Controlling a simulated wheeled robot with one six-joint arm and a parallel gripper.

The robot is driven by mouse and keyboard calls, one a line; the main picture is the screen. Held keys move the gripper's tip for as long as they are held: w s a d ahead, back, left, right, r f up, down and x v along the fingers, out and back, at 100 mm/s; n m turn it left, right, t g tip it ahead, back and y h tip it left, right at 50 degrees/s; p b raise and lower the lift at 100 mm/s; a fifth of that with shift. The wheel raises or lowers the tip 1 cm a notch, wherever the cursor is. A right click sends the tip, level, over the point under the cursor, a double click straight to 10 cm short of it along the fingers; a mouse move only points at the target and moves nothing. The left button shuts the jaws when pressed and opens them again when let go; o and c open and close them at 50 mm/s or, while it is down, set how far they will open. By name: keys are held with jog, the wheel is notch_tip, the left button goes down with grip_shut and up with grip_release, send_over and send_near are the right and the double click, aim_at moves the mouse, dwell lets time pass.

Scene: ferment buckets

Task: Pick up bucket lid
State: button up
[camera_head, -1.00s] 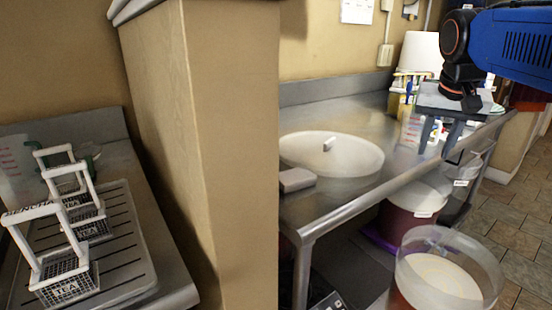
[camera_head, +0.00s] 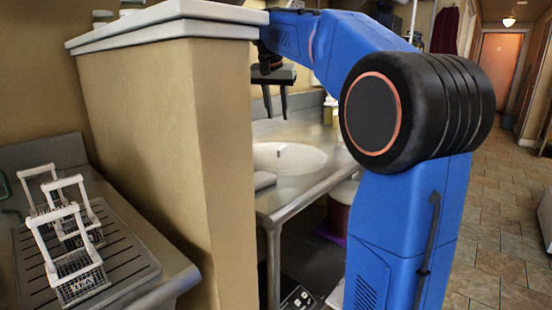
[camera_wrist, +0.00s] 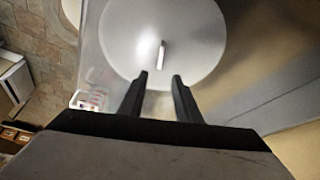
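The bucket lid (camera_head: 284,157) is a white round disc with a small raised handle (camera_wrist: 161,53). It lies on the steel table (camera_head: 318,180), partly hidden behind the partition in the head view. In the wrist view the lid (camera_wrist: 190,30) fills the top middle. My gripper (camera_head: 276,115) hangs above the lid with its fingers pointing down. In the wrist view the fingertips of my gripper (camera_wrist: 160,76) are spread apart, with the handle just ahead of the gap between them. Nothing is held.
A tan partition (camera_head: 165,150) with a white ledge stands close left of my gripper. A small grey block (camera_head: 264,180) lies near the lid. White wire tea baskets (camera_head: 75,240) stand on the left counter. A bucket (camera_head: 343,205) is under the table. Open tiled floor lies right.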

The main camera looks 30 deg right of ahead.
send_over(282, 148)
jog(key=s+a, duration=0.1)
jog(key=f, duration=0.8)
jog(key=shift+s+a, duration=0.15)
jog(key=shift+a, duration=0.05)
jog(key=shift+a+x, duration=0.15)
jog(key=shift+x, duration=1.15)
jog(key=shift+a+x, duration=0.15)
jog(key=shift+x, duration=1.15)
jog(key=shift+s+f, duration=0.1)
jog(key=shift+s, duration=0.05)
grip_shut()
